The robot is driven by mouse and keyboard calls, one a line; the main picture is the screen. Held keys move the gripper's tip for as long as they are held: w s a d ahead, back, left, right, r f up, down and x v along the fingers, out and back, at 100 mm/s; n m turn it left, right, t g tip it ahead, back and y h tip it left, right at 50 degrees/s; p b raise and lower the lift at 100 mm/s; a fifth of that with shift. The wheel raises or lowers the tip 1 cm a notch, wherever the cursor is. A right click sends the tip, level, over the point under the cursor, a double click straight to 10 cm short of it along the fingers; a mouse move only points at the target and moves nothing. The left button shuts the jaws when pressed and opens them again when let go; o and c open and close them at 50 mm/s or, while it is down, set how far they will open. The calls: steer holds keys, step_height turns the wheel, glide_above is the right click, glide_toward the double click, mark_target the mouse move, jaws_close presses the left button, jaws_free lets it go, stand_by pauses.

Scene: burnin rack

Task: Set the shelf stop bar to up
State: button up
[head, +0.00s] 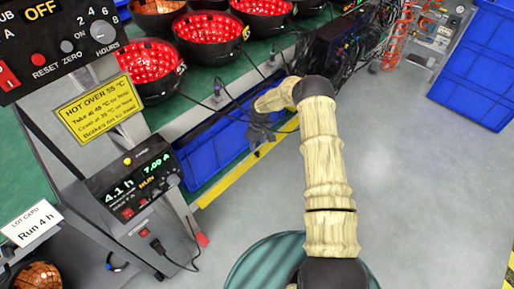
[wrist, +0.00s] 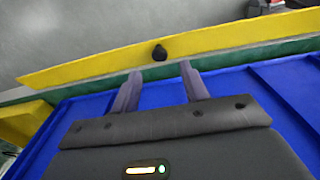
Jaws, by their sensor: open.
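The shelf stop bar is a long yellow bar (head: 229,179) along the front of the low shelf, beside the blue bins, in the head view. In the wrist view the yellow bar (wrist: 95,68) crosses the upper picture, slightly tilted, with a green edge beside it. A round black knob (wrist: 159,53) sits on the bar near its middle. My gripper (wrist: 161,70) is open and empty, its two fingers pointing at the bar with the knob just beyond and between the tips. Contact cannot be told. In the head view my gripper (head: 261,140) is small and dark at the bar.
Blue bins (head: 215,140) fill the low shelf behind the bar; a blue surface (wrist: 75,130) lies under my fingers. Above are a green shelf with red-lit bowls (head: 208,38) and hanging cables. A control unit (head: 135,185) stands at left. Grey floor (head: 420,150) is free at right.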

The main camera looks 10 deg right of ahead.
step_height(320, 180, up, 11)
steer(key=p, duration=0.1)
steer(key=shift+s+d+p, duration=0.15)
steer(key=shift+s+p, duration=0.15)
steer(key=shift+p, duration=0.1)
steer(key=c, duration=0.4)
steer(key=shift+s+r, duration=0.1)
steer(key=shift+r, duration=0.15)
steer(key=c, duration=0.4)
steer(key=shift+m, duration=0.4)
steer(key=s+r, duration=0.1)
steer(key=r, duration=0.1)
steer(key=s+r, duration=0.2)
steer(key=s+a+r, duration=0.1)
steer(key=s+r, duration=0.1)
steer(key=r, duration=0.1)
steer(key=shift+s+a, duration=0.1)
steer(key=shift+s, duration=0.05)
jaws_close()
steer(key=s+r+m, duration=0.2)
steer(key=s+r, duration=0.2)
steer(key=s, duration=0.4)
steer(key=s+d+r+m+t, duration=0.1)
steer(key=s+r, duration=0.3)
steer(key=s, duration=0.4)
steer(key=s+r+m+t, duration=0.1)
steer(key=s+r+m, duration=0.2)
steer(key=s, duration=0.6)
step_height(320, 180, up, 2)
steer(key=shift+d, duration=0.4)
